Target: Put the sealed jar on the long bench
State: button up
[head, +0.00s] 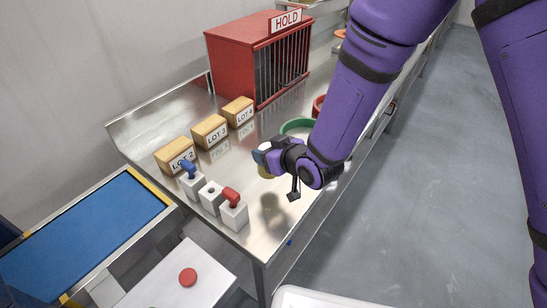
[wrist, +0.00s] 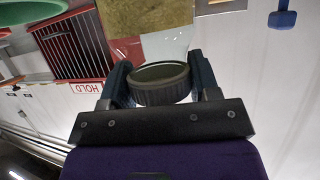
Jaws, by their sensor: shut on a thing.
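My gripper (head: 270,158) is low over the steel bench (head: 262,222), left of the green ring (head: 297,126). It is shut on the jar (head: 263,170), mostly hidden behind the fingers in the head view. In the wrist view, the jar's round dark olive lid (wrist: 162,92) sits between the two fingers of my gripper (wrist: 161,80). A dark shadow or reflection lies on the bench below the gripper. I cannot tell whether the jar touches the bench.
A red barred HOLD cabinet (head: 262,62) stands at the back. Wooden blocks LOT 2 (head: 177,155), LOT 3 (head: 210,132) and LOT 4 (head: 238,111) line the left side. White blocks with a blue handle (head: 188,169) and a red handle (head: 231,196) are nearer. A blue-topped conveyor (head: 85,240) is left.

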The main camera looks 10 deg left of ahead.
jog(key=shift+f, duration=3)
jog(key=shift+f, duration=0.15)
jog(key=o, duration=1)
jog(key=shift+r, duration=0.2)
jog(key=v, duration=1.2)
